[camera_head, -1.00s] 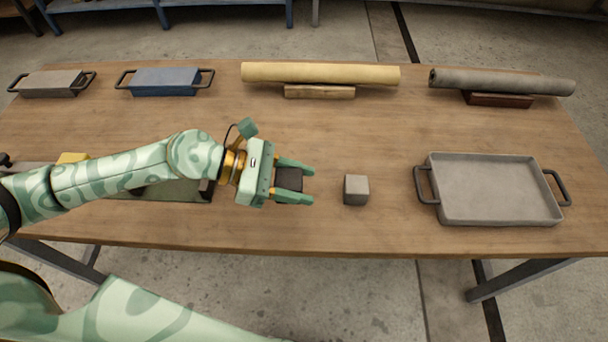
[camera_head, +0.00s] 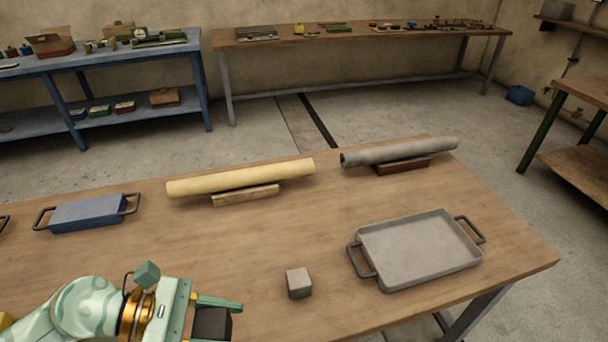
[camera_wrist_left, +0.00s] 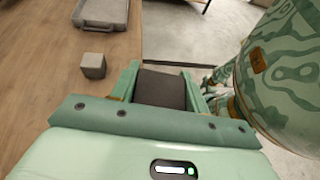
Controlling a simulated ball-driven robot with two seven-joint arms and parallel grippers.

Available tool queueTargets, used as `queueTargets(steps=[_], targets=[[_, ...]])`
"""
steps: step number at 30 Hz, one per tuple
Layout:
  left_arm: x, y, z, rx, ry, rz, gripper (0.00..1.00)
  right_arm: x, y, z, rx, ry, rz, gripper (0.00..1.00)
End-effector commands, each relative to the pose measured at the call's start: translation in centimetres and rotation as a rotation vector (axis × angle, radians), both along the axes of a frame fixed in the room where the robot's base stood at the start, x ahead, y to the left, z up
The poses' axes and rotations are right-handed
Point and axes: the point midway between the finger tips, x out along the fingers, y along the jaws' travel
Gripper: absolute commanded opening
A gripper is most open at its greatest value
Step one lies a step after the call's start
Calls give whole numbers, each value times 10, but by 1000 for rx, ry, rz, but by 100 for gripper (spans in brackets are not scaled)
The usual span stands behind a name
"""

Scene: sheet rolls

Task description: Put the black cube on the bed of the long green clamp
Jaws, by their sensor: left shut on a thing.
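The black cube (camera_head: 212,325) is between the fingers of my left gripper (camera_head: 224,318), at the bottom edge of the head view. In the left wrist view the cube (camera_wrist_left: 160,90) fills the gap between both fingers of the gripper (camera_wrist_left: 160,70), which is shut on it. The long green clamp cannot be made out now. My right gripper is not in view.
A grey cube (camera_head: 299,283) stands on the wooden table right of my left gripper. A grey tray (camera_head: 418,250) lies farther right. A blue block with handles (camera_head: 87,213), a cream roll (camera_head: 240,179) and a grey roll (camera_head: 400,152) lie toward the back. The table's middle is clear.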

Motion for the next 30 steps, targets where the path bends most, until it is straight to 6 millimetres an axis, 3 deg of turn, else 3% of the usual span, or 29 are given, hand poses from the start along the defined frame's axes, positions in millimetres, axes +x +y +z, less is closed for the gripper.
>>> queueTargets(steps=[4,7,12,15,24,30], targets=[[30,9,34,-14,0,91,20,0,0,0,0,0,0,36],[49,30,53,-14,3,216,20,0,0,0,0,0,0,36],[68,69,68,-5,4,428,20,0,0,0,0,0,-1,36],[71,83,70,-4,6,510,20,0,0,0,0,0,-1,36],[68,82,64,-1,4,522,20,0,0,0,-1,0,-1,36],[69,81,75,-1,0,518,20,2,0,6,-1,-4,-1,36]])
